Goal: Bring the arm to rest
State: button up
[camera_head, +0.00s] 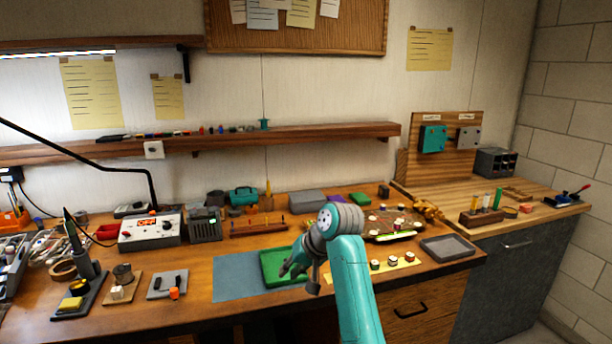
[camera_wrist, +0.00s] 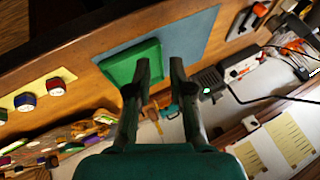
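My teal arm rises from the bottom of the head view and bends at its grey and teal joints. My gripper (camera_head: 291,270) hangs above the workbench, in front of the green tray (camera_head: 272,278) in that view. In the wrist view my gripper (camera_wrist: 160,66) has its two dark fingers apart, with nothing between them. The green tray (camera_wrist: 120,65) lies beyond the fingers, partly hidden by one of them. I cannot tell the exact height of the fingertips above the tray.
A blue mat (camera_head: 234,286) lies under the tray. A yellow strip (camera_head: 385,267) with several small round parts and an empty grey tray (camera_head: 447,247) lie to the right. A soldering station (camera_head: 150,231) stands left. A shelf (camera_head: 290,134) runs along the wall.

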jog(key=s+d+f+m+t, duration=0.1)
jog(key=s+d+f, duration=0.15)
jog(key=f, duration=0.55)
jog(key=s+d+f+t, duration=0.1)
jog(key=s+d+f, duration=0.15)
jog(key=f, duration=0.45)
jog(key=s+d+f+m+t, duration=0.1)
jog(key=s+f, duration=0.2)
jog(key=f, duration=0.5)
jog(key=s+d+f+t+h, duration=0.1)
jog(key=s+d+f, duration=0.35)
jog(key=s, duration=0.45)
jog(key=s+d+f+t+h, duration=0.2)
jog(key=s+d+f, duration=0.1)
jog(key=s+f, duration=0.4)
jog(key=s+d+r+t+h, duration=0.1)
jog(key=s+d+r, duration=0.15)
jog(key=s, duration=0.85)
jog(key=s+d+r+t+h, duration=0.1)
jog(key=s+d, duration=0.3)
jog(key=s, duration=0.7)
jog(key=s+d+r+t, duration=0.2)
jog(key=s+r, duration=1.3)
jog(key=s, duration=0.1)
jog(key=shift+d+r+t+h, duration=0.15)
jog(key=shift+r+t+h, duration=0.2)
jog(key=shift+t+h, duration=0.05)
jog(key=shift+w, duration=0.1)
